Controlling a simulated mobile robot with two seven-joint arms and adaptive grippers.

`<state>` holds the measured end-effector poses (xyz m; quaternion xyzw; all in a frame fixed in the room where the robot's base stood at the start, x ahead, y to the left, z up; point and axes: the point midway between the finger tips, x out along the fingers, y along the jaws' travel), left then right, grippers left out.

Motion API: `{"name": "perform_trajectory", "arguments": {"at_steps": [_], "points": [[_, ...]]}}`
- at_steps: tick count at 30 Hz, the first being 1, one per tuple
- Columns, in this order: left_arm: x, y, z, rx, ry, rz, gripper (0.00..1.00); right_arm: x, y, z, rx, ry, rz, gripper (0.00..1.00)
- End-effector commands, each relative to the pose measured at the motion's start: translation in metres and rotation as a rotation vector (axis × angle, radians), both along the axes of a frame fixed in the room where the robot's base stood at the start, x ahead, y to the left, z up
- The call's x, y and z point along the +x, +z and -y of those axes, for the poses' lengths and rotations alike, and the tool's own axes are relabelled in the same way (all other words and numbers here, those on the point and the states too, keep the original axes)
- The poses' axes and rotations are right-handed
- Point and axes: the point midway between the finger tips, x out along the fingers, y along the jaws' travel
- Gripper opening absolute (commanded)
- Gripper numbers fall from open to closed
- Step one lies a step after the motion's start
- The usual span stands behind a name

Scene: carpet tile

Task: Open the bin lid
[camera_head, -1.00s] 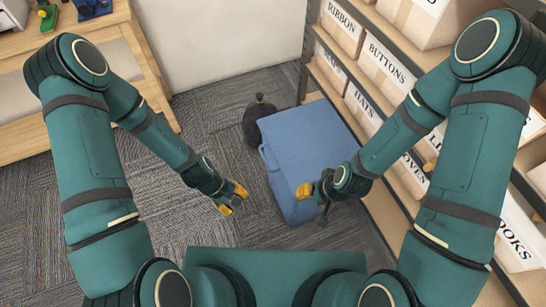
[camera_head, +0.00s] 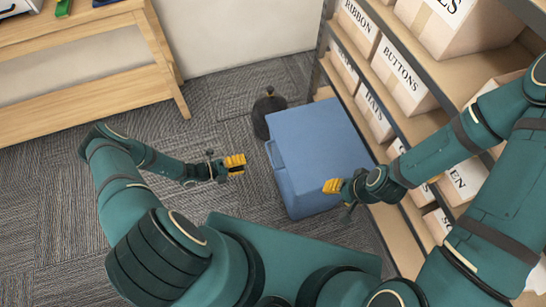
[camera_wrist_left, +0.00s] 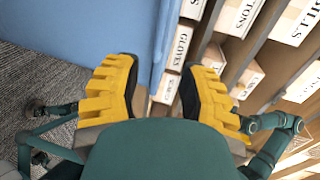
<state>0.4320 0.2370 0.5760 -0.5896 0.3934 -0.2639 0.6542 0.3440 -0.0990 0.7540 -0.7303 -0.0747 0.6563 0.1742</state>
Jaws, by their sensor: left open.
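The blue bin (camera_head: 318,142) stands on the carpet in the middle of the head view, with its lid down and a handle-like lip along its left side. Its blue side fills the upper left of the left wrist view (camera_wrist_left: 75,35). My left gripper (camera_head: 236,165) is left of the bin, apart from it. Its yellow fingers are spread with nothing between them in the left wrist view (camera_wrist_left: 160,85). My right gripper (camera_head: 333,186) is over the bin's near right part in the head view; its jaw state and any contact are unclear.
Shelves with labelled boxes (camera_head: 404,78) stand close on the bin's right. A dark rounded bag-like object (camera_head: 266,115) sits behind the bin's left corner. A wooden bench (camera_head: 90,105) is at the upper left. Carpet (camera_head: 215,120) left of the bin is clear.

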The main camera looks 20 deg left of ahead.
Motion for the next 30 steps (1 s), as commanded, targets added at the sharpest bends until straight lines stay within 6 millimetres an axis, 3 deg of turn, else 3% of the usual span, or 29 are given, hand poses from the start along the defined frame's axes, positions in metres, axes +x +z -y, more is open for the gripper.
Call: {"name": "perform_trajectory", "arguments": {"at_steps": [15, 21, 30], "points": [[0.052, -0.020, 0.079, 0.002, -0.006, 0.002, 0.41, 0.001, -0.006, 0.000, 0.000, -0.001, 0.003, 0.47], [0.062, -0.023, 0.093, 0.003, -0.006, 0.003, 0.41, 0.002, -0.007, 0.000, 0.000, -0.001, 0.004, 0.47], [0.064, -0.024, 0.095, 0.004, -0.005, 0.003, 0.41, 0.002, -0.007, 0.000, 0.000, -0.001, 0.004, 0.47]]}}
